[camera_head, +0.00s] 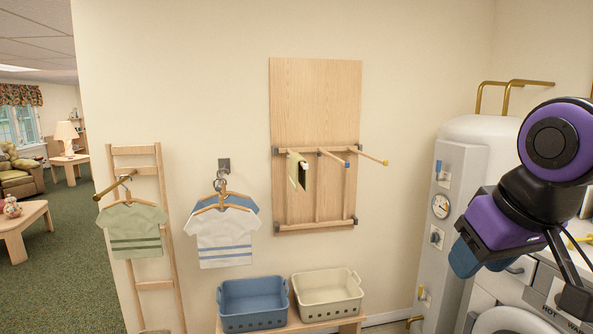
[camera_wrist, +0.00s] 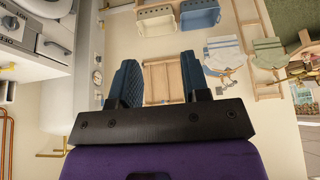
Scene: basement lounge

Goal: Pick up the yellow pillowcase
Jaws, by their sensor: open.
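A small cloth (camera_head: 293,170), pale yellow-green with a dark side, hangs over a left peg of the wooden wall rack (camera_head: 315,95). It looks like the yellow pillowcase, though it is too small to be sure. My gripper (camera_head: 468,262) is at the right of the head view, well apart from the cloth, beside the white machines. In the wrist view my gripper (camera_wrist: 158,62) shows two blue padded fingers spread apart with nothing between them. Part of the wooden rack (camera_wrist: 162,80) shows behind the gap; I cannot make out the cloth there.
A green striped shirt (camera_head: 134,228) and a white one (camera_head: 226,238) hang left of the rack. A blue basket (camera_head: 253,304) and a cream basket (camera_head: 328,298) stand on a low bench below. A white tank (camera_head: 485,131) and a washer (camera_head: 510,321) are at right.

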